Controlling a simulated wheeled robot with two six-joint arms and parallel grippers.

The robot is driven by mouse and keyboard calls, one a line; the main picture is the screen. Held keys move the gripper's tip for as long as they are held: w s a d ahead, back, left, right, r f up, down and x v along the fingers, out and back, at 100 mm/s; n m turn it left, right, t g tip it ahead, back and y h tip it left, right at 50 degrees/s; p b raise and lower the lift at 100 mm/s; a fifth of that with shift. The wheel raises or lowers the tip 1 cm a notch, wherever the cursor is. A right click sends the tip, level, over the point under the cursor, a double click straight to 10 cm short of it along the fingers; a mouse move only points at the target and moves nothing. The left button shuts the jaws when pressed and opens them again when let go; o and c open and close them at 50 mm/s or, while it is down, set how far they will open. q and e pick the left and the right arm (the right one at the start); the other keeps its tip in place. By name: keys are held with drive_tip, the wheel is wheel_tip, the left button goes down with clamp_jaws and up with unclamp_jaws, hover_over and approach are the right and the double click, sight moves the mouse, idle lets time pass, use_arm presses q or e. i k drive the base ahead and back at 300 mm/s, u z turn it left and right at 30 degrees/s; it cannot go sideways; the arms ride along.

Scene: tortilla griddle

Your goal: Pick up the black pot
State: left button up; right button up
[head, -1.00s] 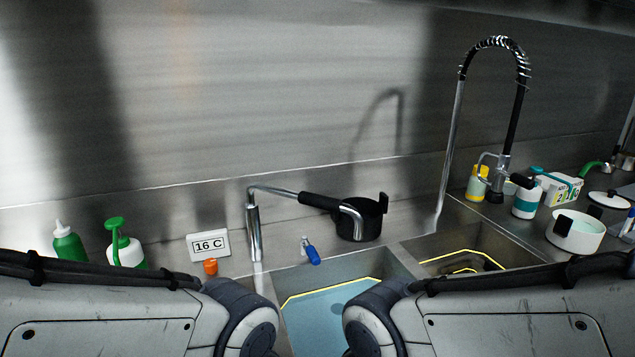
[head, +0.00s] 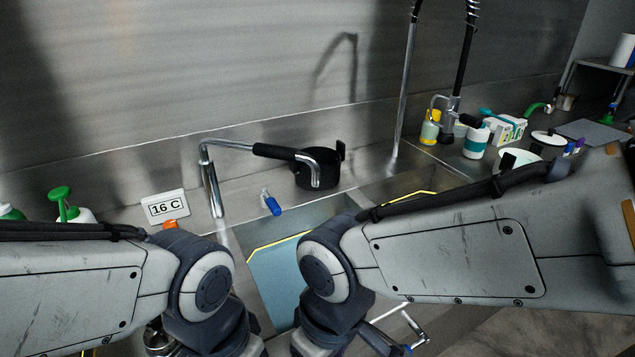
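The black pot (head: 316,178) stands on the steel ledge behind the sink, right of the faucet. A black handle or sleeve (head: 274,151) lies in line with the faucet spout at its left; I cannot tell whether it belongs to the pot or the faucet. The bent metal spout passes in front of the pot. My two arms reach in from the left and right, their joints in front of the sink, nearer to me than the pot. Neither gripper's fingertips show in the head view.
The faucet (head: 213,187) and a blue-handled item (head: 271,203) stand close to the pot. The left sink basin (head: 285,262) lies in front. A tall spring hose faucet (head: 404,95), bottles and a white pot (head: 516,158) are at the right.

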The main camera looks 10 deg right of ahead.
sight(329, 160)
drive_tip(key=u, duration=3.35)
drive_tip(key=k, duration=1.85)
drive_tip(key=z, duration=2.2)
drive_tip(key=i, duration=0.5)
